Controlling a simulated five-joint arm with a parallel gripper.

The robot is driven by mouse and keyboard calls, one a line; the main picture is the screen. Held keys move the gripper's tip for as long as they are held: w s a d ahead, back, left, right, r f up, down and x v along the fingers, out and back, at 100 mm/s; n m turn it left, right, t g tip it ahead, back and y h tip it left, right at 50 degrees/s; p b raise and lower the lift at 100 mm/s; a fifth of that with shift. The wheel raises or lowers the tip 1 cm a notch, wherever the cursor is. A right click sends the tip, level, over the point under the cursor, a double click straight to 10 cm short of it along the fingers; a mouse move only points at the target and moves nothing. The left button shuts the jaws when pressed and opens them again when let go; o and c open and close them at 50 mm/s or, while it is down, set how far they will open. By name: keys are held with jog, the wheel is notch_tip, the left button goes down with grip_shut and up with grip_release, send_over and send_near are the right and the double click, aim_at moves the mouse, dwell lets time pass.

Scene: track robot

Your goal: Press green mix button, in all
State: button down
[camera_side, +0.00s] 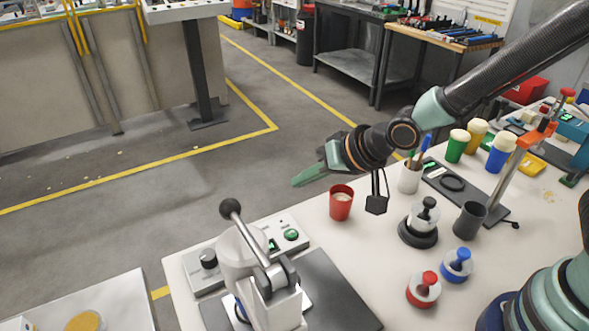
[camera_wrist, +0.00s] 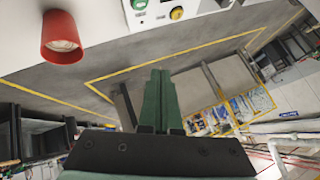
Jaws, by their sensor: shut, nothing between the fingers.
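A round green button (camera_side: 291,235) sits on the right part of a white control box (camera_side: 205,281) at the table's back left edge. A small green-lit display is beside it. In the wrist view a green round part (camera_wrist: 139,4) shows at the top edge, cut off by the frame, on a white panel. My gripper (camera_side: 296,182) is shut and empty, in the air above and behind the box, apart from the button. In the wrist view its green fingers (camera_wrist: 160,75) are together.
A red cup (camera_side: 341,204) stands near the table's back edge, close to my gripper; it also shows in the wrist view (camera_wrist: 62,38). A lever press (camera_side: 262,270) stands in front of the box. Red (camera_side: 423,289) and blue (camera_side: 457,265) knobbed pieces stand to the right.

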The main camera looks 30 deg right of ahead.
aim_at(296, 235)
jog(key=shift+a+f+y, duration=0.15)
jog(key=shift+a+f, duration=0.15)
jog(key=shift+a, duration=0.2)
jog(key=shift+a+f+y, duration=0.15)
jog(key=shift+a+f, duration=0.15)
jog(key=shift+a, duration=0.2)
jog(key=shift+f, duration=4.45)
jog(key=shift+f, duration=0.15)
jog(key=shift+s+a+f, duration=0.1)
jog(key=shift+f, duration=0.2)
